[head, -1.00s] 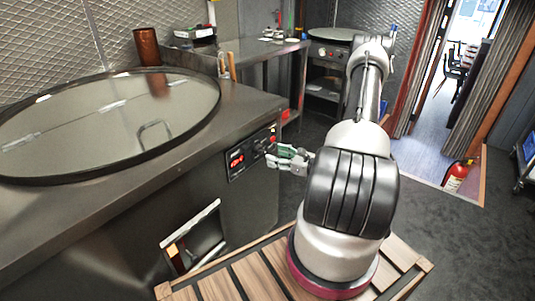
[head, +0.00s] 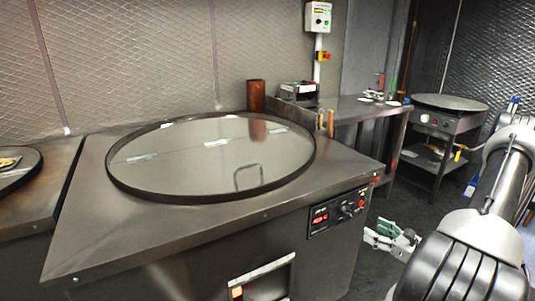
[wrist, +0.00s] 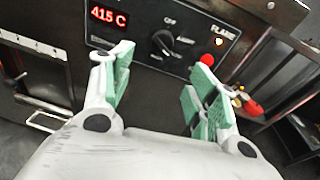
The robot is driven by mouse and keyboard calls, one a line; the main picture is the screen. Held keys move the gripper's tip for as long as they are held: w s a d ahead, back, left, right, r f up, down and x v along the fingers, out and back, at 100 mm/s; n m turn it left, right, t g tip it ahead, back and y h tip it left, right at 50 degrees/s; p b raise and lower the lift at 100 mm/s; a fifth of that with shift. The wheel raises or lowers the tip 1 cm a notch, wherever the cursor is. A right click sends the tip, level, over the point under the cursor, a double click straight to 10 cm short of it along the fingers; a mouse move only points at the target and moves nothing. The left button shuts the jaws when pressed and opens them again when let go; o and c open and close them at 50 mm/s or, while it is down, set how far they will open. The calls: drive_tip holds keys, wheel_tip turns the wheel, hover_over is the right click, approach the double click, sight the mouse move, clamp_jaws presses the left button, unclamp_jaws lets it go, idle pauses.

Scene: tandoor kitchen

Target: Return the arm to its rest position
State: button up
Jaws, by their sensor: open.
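My gripper (head: 392,238) is open and empty, with green pads on its fingers. In the head view it is at the lower right, in front of the tandoor's control panel (head: 338,212) and a little right of it. In the wrist view my gripper (wrist: 160,95) shows its two fingers spread apart. Beyond them are the red display (wrist: 108,17) reading 415 C, a black knob (wrist: 165,42) and a red button (wrist: 207,60). I see no contact between the fingers and the panel.
The tandoor counter (head: 100,235) carries a large round lid (head: 190,155) with a handle. A copper cup (head: 256,96) stands behind it. A steel side table (head: 350,106) and a round griddle (head: 450,102) stand further back. Dark floor (head: 420,207) is open at the right.

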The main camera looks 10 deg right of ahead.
drive_tip(key=s+a+r+n+g+y, duration=0.3)
drive_tip(key=s+a+n+g, duration=0.25)
drive_tip(key=s, duration=0.25)
drive_tip(key=s+a+r+n+g+y, duration=0.3)
drive_tip(key=s+a+r+n+g, duration=0.15)
drive_tip(key=s+g, duration=0.2)
drive_tip(key=s+d+r+n+g+h, duration=0.2)
drive_tip(key=s+r+n+h, duration=0.1)
drive_tip(key=r+n+h, duration=0.45)
drive_tip(key=s+d+r+n+g+h, duration=0.2)
drive_tip(key=s+r+n+h, duration=0.15)
drive_tip(key=r+n, duration=0.6)
drive_tip(key=w+a+r+n+t+h, duration=0.1)
drive_tip(key=a+r+n+t, duration=0.2)
drive_tip(key=r, duration=0.8)
drive_tip(key=a+t, duration=0.2)
drive_tip(key=a, duration=0.1)
drive_tip(key=shift+r+n+h, duration=0.15)
drive_tip(key=shift+n+h, duration=0.15)
drive_tip(key=shift+h, duration=0.1)
